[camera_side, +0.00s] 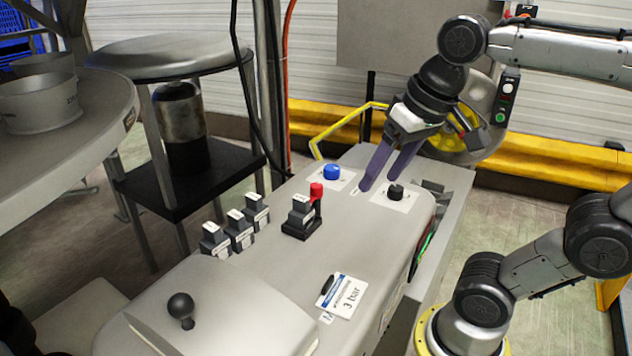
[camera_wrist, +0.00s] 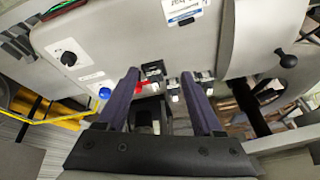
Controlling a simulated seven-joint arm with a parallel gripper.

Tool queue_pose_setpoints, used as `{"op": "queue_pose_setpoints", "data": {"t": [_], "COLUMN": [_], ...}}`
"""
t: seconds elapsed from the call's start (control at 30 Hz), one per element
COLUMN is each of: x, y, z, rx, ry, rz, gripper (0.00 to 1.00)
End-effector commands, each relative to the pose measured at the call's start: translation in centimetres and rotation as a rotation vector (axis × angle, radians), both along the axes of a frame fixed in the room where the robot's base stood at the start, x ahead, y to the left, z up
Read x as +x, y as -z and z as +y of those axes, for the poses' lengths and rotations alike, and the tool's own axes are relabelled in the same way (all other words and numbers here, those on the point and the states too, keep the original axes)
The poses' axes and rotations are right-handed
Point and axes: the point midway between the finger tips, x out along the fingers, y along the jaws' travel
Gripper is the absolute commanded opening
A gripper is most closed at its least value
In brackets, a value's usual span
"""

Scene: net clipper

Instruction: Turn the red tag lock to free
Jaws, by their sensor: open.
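The red tag lock (camera_side: 316,191) stands on a dark base with a grey, white-labelled block (camera_side: 301,208) on top of the grey machine (camera_side: 265,270). In the wrist view the red part (camera_wrist: 142,86) shows just inside the left finger, partly hidden by it. My gripper (camera_side: 379,184) is open and empty, with two purple fingers pointing down. In the side view it is right of the red lock and apart from it, close to the black knob. In the wrist view the fingertips (camera_wrist: 160,75) frame the labelled blocks. I cannot read the lock's setting.
A blue button (camera_side: 331,172) and a black knob (camera_side: 396,191) stand on the machine top near my fingers. Several labelled grey blocks (camera_side: 238,230) are to the left. A "3 bar" card (camera_side: 345,296) and a black ball knob (camera_side: 181,306) are nearer the front.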

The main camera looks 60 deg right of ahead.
Motion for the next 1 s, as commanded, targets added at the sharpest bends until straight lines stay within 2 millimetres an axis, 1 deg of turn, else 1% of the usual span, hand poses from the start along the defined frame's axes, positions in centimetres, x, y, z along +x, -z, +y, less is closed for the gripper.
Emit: {"op": "queue_pose_setpoints", "data": {"t": [0.03,0.1,0.17,0.2,0.27,0.3,0.37,0.4,0.47,0.5,0.6,0.73,0.8,1.0], "x": [1.6,3.5,5.2,6.4,8.2,9.5,11.3,12.6,14.4,15.5,17.9,19.8,20.0,20.0], "y": [-1.2,-2.6,-3.6,-4.1,-4.7,-4.9,-5.0,-5.0,-4.6,-4.3,-3.0,-1.0,0.0,1.5], "z": [-0.4,-1.1,-1.7,-2.2,-3.0,-3.6,-4.5,-5.2,-6.2,-7.0,-8.6,-10.2,-10.7,-11.2], "rx": [0.013,0.030,0.043,0.051,0.060,0.066,0.073,0.077,0.082,0.085,0.089,0.092,0.093,0.096], "ry": [0.054,0.125,0.186,0.226,0.281,0.317,0.366,0.397,0.438,0.460,0.495,0.522,0.531,0.541], "rz": [0.027,0.065,0.097,0.118,0.150,0.170,0.201,0.219,0.249,0.268,0.305,0.344,0.367,0.383], "gripper": [0.68,0.68,0.68,0.68,0.68,0.68,0.68,0.68,0.68,0.68,0.68,0.68,0.68,0.68]}}
